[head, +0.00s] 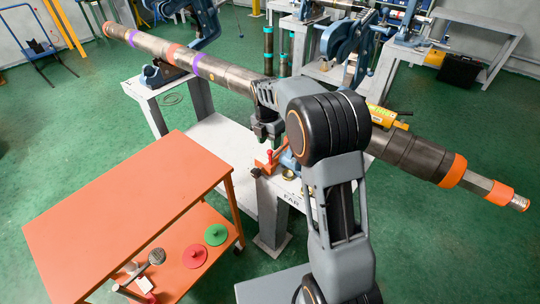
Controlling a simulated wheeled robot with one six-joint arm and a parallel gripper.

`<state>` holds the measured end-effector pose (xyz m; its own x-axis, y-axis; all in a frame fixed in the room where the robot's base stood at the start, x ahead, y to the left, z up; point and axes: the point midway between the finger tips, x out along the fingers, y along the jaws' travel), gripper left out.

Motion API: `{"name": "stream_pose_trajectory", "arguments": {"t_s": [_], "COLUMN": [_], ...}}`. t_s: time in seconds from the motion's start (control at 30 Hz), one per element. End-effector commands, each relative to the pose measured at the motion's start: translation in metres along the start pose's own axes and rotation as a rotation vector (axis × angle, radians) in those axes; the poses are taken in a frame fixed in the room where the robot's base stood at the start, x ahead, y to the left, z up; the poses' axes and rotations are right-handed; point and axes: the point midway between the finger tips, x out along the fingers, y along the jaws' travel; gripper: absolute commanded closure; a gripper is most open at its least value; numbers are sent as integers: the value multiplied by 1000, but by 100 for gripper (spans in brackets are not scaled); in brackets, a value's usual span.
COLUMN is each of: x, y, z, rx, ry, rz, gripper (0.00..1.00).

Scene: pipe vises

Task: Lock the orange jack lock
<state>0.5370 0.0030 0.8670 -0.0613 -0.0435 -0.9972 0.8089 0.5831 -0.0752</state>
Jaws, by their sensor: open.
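The orange jack lock (264,165) is a small orange piece at the front end of the grey stand (288,186), beneath the long pipe (238,77). A small red-topped pin (269,154) stands upright at it. My gripper (266,138) points downward just above the lock and the red top. It is open, with nothing seen between its fingers. I cannot tell whether the fingertips touch the red top. My arm hides the right side of the lock and part of the pipe behind it.
The pipe runs from upper left to lower right across the stands, with an orange-banded end (500,194). An orange cart (125,205) stands at front left, with red (195,255) and green (216,235) discs on its lower shelf. A blue vise (350,43) rises behind my arm.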

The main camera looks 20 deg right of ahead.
Motion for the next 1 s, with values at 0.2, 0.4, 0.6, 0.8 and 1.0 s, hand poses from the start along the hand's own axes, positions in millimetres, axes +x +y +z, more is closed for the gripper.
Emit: {"name": "stream_pose_trajectory", "arguments": {"t_s": [0.2,0.4,0.6,0.8,1.0], "x": [38,57,64,64,64], "y": [0,0,0,0,0], "z": [0,0,0,0,0], "rx": [1,1,2,2,2], "ry": [1,0,0,0,0], "rz": [-2,-1,0,0,0], "gripper": [52,52,52,52,65]}}
